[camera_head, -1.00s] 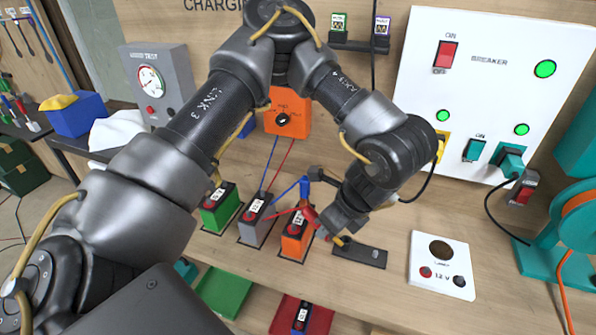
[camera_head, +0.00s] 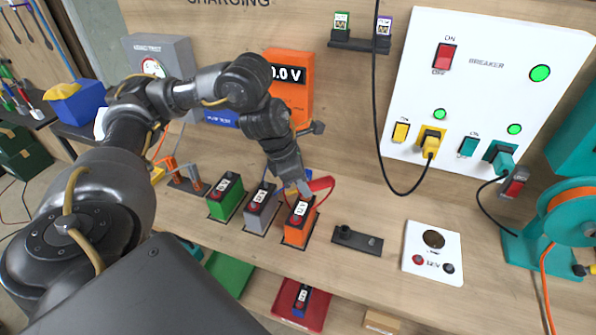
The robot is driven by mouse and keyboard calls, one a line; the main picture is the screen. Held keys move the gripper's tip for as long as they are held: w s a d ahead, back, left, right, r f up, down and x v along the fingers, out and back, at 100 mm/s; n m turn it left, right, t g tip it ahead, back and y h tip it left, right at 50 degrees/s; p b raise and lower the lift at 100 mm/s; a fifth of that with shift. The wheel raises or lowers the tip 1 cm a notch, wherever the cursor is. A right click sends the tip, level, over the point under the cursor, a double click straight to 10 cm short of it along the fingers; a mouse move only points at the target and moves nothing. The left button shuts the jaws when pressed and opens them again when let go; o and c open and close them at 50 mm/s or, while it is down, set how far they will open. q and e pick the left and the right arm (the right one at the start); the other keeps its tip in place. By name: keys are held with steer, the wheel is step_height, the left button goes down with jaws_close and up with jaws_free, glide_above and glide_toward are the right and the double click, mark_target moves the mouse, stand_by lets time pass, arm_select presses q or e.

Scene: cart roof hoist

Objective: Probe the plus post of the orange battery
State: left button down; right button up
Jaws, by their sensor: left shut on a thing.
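The orange battery (camera_head: 295,235) stands upright on the bench, at the right end of a row of three. Its dark top has a white label and a red spot; the plus post is too small to tell clearly. My left gripper (camera_head: 304,190) is just above the battery's far end, shut on a red probe (camera_head: 321,186). Fingers hide part of the probe, and I cannot tell whether its tip touches a post. A blue piece (camera_head: 306,174) shows behind the fingers. The orange meter (camera_head: 291,90) behind reads 0.0 V. My right gripper is not in view.
A grey battery (camera_head: 260,210) and a green battery (camera_head: 226,197) stand left of the orange one. A black holder (camera_head: 357,240) and a white 12 V plate (camera_head: 433,253) lie to its right. A black cable (camera_head: 376,140) hangs near the breaker panel (camera_head: 487,85).

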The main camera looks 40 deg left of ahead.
arm_select(q)
steer(key=shift+a+r+m+g+h, duration=0.15)
steer(key=shift+a+r+m+h, duration=0.15)
steer(key=shift+m, duration=0.4)
steer(key=shift+a+r+m+g+h, duration=0.1)
steer(key=shift+a+r+m+g, duration=0.1)
steer(key=shift+a+m, duration=0.35)
steer(key=shift+d+f, duration=0.15)
step_height(320, 180, down, 6)
steer(key=b, duration=0.5)
steer(key=shift+r, duration=0.2)
steer(key=shift+w+d+p, duration=0.25)
steer(key=shift+w+d, duration=0.25)
steer(key=shift+d, duration=0.2)
steer(key=shift+w+d+p, duration=0.2)
steer(key=shift+w+d, duration=0.25)
steer(key=shift+d, duration=0.25)
steer(key=shift+f+b, duration=0.7)
steer(key=shift+f, duration=0.15)
stand_by(3.4)
